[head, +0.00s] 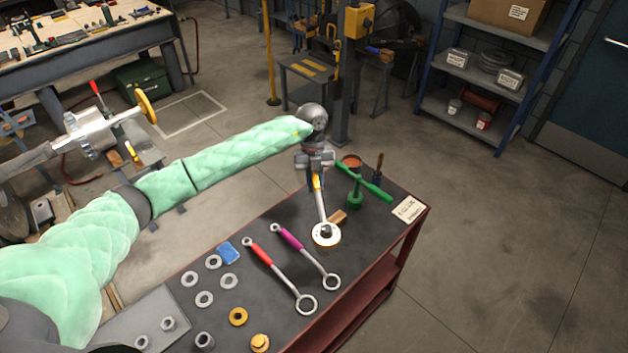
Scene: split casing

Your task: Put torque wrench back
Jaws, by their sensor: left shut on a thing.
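My left gripper (315,174) points down over the far part of the dark bench top and is shut on a wrench with a yellow handle (321,203). This wrench hangs steeply, its round head (326,234) low over the bench; I cannot tell whether it touches the surface. A magenta-handled wrench (307,255) and a red-handled wrench (279,275) lie side by side on the bench, left of and nearer than the held one. Their ring ends point toward the lower right. My right gripper is not in view.
A green T-shaped tool (359,188), a small brown block (338,216) and a white label card (408,209) are near the held wrench. Several grey nuts (204,299), a blue piece (228,253) and brass rings (237,317) lie at left on the red-framed bench (372,278).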

